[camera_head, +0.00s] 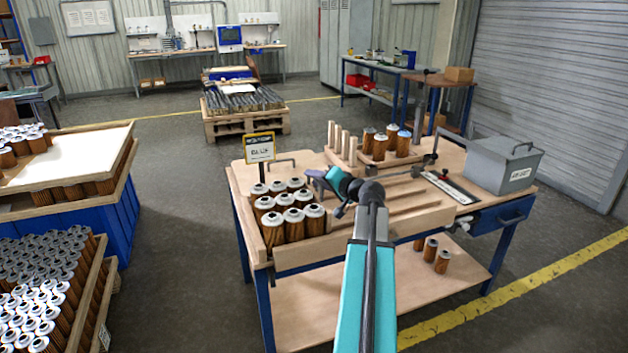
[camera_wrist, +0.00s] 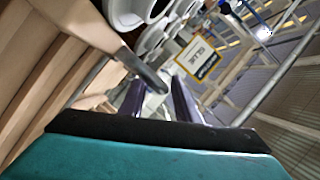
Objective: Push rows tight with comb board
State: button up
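Several orange-brown filter cartridges (camera_head: 273,232) with white-grey tops stand upright in close rows in the left bay of the wooden workbench tray. A wooden piece with upright pegs (camera_head: 345,150) stands at the back of the bench; it may be the comb board. My gripper (camera_head: 314,181) is above the tray, just right of and above the cartridges. In the wrist view, the purple fingers of my gripper (camera_wrist: 160,100) are apart, with no clearly held object between them. A rounded, dark-ended bar (camera_wrist: 140,68) shows beyond the left finger, and blurred cartridge tops (camera_wrist: 150,35) lie beyond.
More cartridges stand in a back box (camera_head: 385,155). A grey lidded box (camera_head: 502,165) sits at the right end. Wooden strips (camera_head: 405,207) cross the tray's otherwise empty right part. Loose cartridges (camera_head: 430,250) stand on the lower shelf.

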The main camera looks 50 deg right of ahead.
jog(key=v, duration=1.3)
jog(key=shift+s+b, duration=0.3)
jog(key=shift+b, duration=0.1)
jog(key=shift+s+a, duration=0.1)
